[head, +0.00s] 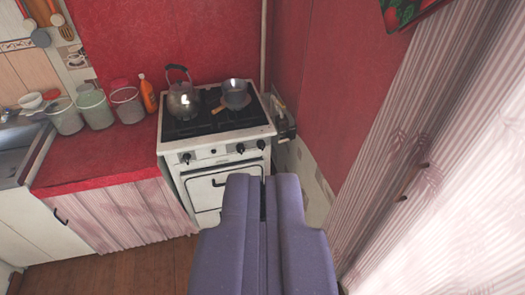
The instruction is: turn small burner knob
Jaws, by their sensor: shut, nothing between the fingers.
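A white stove (176,146) stands against the red wall, ahead of me and left of the picture's centre. Its front panel carries several dark knobs: a left one (186,157), a small middle one (213,151) and two at the right, one (240,148) beside the other (260,144). I cannot tell which knob belongs to the small burner. My gripper (263,182) is shut and empty, its two purple-blue fingers side by side. In the picture its tips overlap the right part of the oven door (208,188), below the right knobs. It appears apart from the stove.
A kettle (183,102) and a pot (236,95) stand on the stove top. Left of it is a red counter (100,150) with several canisters and an orange bottle (148,93). A striped curtain or panel (420,150) fills the right. Wooden floor (120,268) is clear at lower left.

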